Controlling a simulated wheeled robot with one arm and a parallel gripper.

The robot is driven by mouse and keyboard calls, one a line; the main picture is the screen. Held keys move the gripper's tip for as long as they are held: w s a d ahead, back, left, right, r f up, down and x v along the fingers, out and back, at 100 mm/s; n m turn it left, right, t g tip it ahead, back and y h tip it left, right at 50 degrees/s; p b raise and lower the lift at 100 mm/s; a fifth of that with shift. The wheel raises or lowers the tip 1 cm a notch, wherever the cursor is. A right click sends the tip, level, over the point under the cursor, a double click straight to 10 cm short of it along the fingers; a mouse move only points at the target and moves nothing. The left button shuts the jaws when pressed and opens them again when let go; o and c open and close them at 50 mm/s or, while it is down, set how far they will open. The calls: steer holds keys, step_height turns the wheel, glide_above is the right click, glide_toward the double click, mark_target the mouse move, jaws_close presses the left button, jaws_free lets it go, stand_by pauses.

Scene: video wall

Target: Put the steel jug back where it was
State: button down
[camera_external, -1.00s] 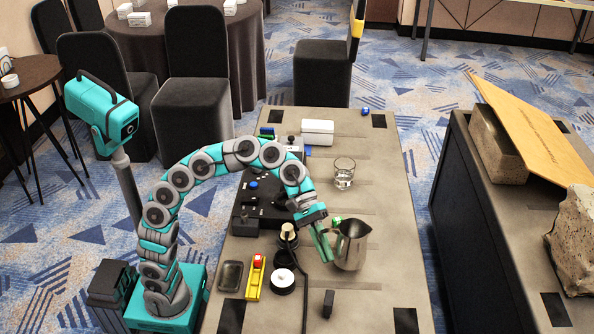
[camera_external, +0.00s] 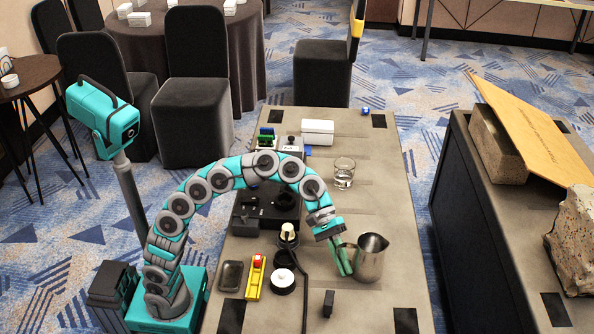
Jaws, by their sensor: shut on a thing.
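The steel jug (camera_external: 371,259) stands upright, or nearly so, over the right front part of the grey table (camera_external: 390,205). I cannot tell whether its base touches the tabletop. My gripper (camera_external: 344,262) is at the jug's left side, shut on its handle, with green fingers pointing down. The fingers hide most of the handle.
A glass of water (camera_external: 344,172) stands behind the jug. A black machine (camera_external: 262,207), a white-topped round jar (camera_external: 284,279), a yellow tool with a red part (camera_external: 255,277) and a small black block (camera_external: 328,303) are to the left. The table's right edge is close to the jug.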

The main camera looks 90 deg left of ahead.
steer(key=c, duration=1)
jaws_free()
steer(key=shift+s+a+r, duration=0.15)
steer(key=shift+a+r, duration=0.25)
steer(key=p+v, duration=0.2)
steer(key=v, duration=0.9)
